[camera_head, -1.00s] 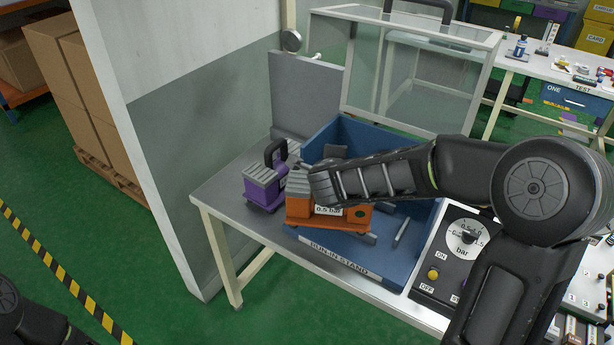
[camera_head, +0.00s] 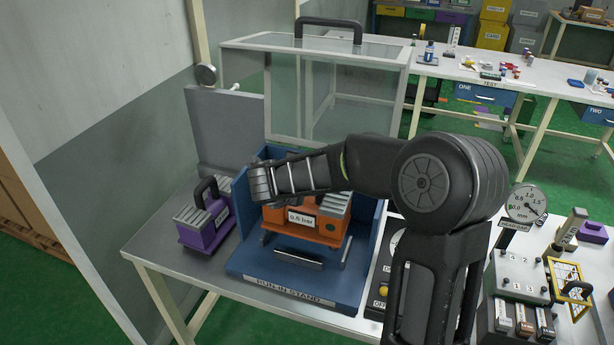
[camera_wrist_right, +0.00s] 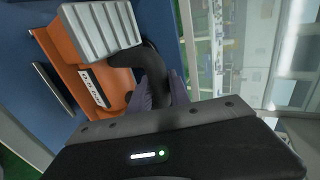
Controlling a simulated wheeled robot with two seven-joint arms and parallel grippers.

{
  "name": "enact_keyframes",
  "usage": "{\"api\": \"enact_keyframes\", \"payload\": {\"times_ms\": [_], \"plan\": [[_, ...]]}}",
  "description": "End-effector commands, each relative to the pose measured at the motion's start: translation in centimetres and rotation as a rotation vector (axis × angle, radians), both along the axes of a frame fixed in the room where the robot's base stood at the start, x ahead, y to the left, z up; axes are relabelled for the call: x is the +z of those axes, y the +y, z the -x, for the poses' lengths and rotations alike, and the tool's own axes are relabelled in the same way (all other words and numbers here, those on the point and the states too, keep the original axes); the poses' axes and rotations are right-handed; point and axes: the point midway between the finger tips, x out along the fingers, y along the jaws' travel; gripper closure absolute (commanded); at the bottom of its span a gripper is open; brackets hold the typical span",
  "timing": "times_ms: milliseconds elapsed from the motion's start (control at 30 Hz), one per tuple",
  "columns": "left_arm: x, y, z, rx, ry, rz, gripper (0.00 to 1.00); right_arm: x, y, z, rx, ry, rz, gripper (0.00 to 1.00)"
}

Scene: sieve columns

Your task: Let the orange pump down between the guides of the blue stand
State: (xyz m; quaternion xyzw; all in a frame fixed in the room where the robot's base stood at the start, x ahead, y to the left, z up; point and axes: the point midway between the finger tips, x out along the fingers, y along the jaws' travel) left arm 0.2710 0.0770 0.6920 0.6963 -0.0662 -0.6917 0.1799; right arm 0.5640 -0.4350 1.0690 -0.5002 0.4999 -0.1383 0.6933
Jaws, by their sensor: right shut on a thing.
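A grey bar-like guide (camera_head: 298,261) lies on the stand floor in front of and below the pump; any guide behind is hidden. In the right wrist view my right gripper (camera_wrist_right: 160,88) is shut on the pump's black handle, with the orange body (camera_wrist_right: 68,65) beside it. My forearm hides this grip in the head view. My left gripper is out of view.
A purple pump (camera_head: 205,222) stands on the table left of the stand. A clear hood (camera_head: 330,95) with a black handle rises behind. A control panel (camera_head: 382,285) is close on the right, with a dial gauge (camera_head: 525,204) beyond it.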

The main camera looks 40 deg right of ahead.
Motion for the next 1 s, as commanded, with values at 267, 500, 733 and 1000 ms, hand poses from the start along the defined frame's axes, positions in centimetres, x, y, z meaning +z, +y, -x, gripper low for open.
{"api": "enact_keyframes", "payload": {"times_ms": [267, 500, 733, 1000], "plan": [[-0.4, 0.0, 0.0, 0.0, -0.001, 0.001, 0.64, -0.6, 0.0, -0.1, 0.0, -0.006, 0.002, 1.0], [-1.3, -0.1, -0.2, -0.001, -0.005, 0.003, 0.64, -1.9, 0.0, -0.1, 0.001, -0.006, 0.003, 1.0], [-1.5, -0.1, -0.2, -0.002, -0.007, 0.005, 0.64, -2.3, 0.0, -0.1, 0.001, -0.006, 0.003, 1.0], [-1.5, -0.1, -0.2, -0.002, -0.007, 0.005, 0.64, -2.3, 0.0, -0.1, 0.001, -0.006, 0.003, 1.0]]}}
